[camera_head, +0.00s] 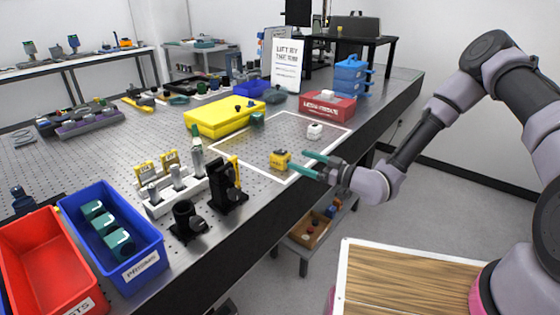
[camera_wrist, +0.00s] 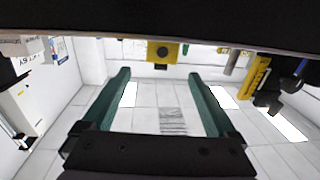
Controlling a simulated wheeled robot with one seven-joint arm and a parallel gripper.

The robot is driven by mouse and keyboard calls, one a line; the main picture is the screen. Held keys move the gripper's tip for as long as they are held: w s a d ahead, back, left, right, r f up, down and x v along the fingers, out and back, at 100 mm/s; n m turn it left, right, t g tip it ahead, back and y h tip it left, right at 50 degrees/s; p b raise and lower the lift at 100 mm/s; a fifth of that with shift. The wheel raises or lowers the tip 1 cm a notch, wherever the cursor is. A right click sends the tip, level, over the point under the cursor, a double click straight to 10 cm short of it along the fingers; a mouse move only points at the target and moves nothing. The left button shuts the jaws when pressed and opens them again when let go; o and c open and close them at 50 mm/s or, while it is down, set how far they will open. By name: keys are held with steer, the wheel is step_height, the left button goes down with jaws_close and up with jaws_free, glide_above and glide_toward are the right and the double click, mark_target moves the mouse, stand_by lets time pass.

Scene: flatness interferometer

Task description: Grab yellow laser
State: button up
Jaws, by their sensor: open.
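The yellow laser (camera_head: 280,160) is a small yellow block with a dark top part, standing on the perforated metal table (camera_head: 150,122) near its front edge. It also shows in the wrist view (camera_wrist: 162,52), at top centre, with a dark round spot on its face. My gripper (camera_head: 306,163) is just right of the laser, its two green fingers spread and pointing toward it. In the wrist view the open fingers (camera_wrist: 158,76) have nothing between them, and the laser appears beyond their tips, roughly centred.
A white-outlined area surrounds the laser, with a small white block (camera_head: 315,131) behind it. Black mounts (camera_head: 227,185) and a white rack (camera_head: 172,192) stand to the left. A yellow case (camera_head: 222,115) lies behind; a red box (camera_head: 328,105) stands back right.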

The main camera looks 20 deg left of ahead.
mark_target(280, 154)
steer(key=x, duration=0.8)
steer(key=shift+a+f, duration=0.2)
steer(key=shift+f, duration=0.05)
steer(key=shift+r, duration=0.1)
jaws_close()
